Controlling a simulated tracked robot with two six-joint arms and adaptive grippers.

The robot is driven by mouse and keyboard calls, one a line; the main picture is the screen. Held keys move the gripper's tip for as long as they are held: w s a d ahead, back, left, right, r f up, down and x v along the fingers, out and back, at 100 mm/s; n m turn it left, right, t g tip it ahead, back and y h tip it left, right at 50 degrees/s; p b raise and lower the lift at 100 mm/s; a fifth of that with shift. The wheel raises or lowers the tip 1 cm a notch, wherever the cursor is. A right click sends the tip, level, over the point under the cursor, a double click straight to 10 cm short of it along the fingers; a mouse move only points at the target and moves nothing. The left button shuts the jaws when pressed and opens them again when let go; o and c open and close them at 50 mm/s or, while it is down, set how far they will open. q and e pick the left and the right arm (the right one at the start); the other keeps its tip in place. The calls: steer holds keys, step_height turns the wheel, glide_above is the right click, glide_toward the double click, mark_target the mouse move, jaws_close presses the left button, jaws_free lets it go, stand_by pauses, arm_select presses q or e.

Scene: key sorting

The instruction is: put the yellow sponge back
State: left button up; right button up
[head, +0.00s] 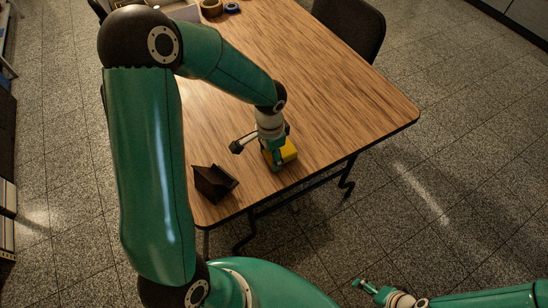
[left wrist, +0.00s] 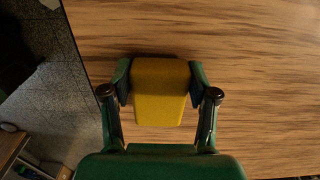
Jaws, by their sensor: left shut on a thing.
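In the left wrist view the sponge (left wrist: 159,92) sits between the two green fingers of the left gripper (left wrist: 160,76), one against each side. It is at or just above the wood; I cannot tell whether it touches. My right gripper (head: 366,288) is low at the bottom right, away from the table, too small to read its fingers.
A dark angular holder (head: 214,183) stands at the table's near left corner, left of the sponge. Tape rolls (head: 211,7) lie at the far end. A dark chair (head: 350,25) stands beyond the right edge. The table (head: 345,100) is clear in the middle and right.

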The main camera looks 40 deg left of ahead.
arm_select(q)
steer(key=shift+f, duration=0.25)
steer(key=o, duration=1)
step_height(320, 180, up, 12)
steer(key=shift+r+p, duration=0.1)
steer(key=shift+p, duration=0.2)
